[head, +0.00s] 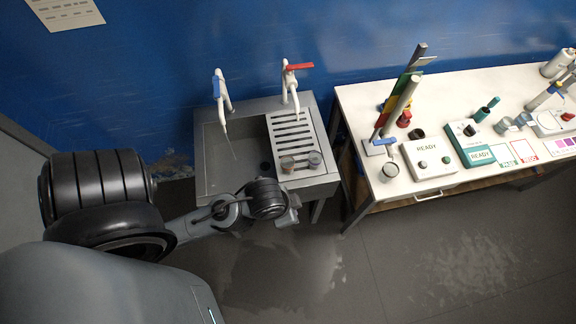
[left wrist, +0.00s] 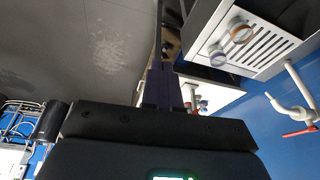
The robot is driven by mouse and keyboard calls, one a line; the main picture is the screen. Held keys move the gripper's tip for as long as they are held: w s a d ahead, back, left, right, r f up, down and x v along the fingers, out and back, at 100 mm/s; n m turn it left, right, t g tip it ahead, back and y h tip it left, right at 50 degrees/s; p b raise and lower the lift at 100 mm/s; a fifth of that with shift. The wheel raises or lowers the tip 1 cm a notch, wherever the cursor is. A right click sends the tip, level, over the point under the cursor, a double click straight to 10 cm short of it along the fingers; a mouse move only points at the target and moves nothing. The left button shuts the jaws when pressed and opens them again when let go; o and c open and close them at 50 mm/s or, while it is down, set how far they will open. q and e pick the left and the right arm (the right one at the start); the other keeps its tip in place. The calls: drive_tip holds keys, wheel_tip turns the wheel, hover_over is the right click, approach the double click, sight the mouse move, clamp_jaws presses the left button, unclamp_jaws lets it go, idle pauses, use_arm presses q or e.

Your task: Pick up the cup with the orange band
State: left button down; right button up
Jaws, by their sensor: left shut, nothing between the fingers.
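The cup with the orange band (head: 287,164) stands at the front of the sink's drainboard; the band shows better in the left wrist view (left wrist: 241,32). A similar cup with a bluish band (head: 314,159) stands right beside it, also in the left wrist view (left wrist: 217,56). My left gripper (head: 291,212) is in front of the sink edge, apart from both cups. Its dark fingers (left wrist: 166,88) look together and empty, with the cups off to their right in the wrist view. My right gripper is in neither view.
The slatted drainboard (head: 291,133) lies right of the sink basin (head: 222,168). A blue-handled tap (head: 221,95) and a red-handled tap (head: 290,84) rise behind. A white table (head: 367,99) with instruments and a glass beaker (head: 390,170) stands right, across a gap.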

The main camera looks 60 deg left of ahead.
use_arm(q)
drive_tip(key=shift+d, duration=0.1)
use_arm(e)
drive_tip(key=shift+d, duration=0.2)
use_arm(q)
drive_tip(key=c, duration=1.2)
unclamp_jaws()
drive_tip(key=shift+d, duration=0.15)
drive_tip(key=o, duration=1)
drive_tip(key=shift+o, duration=0.2)
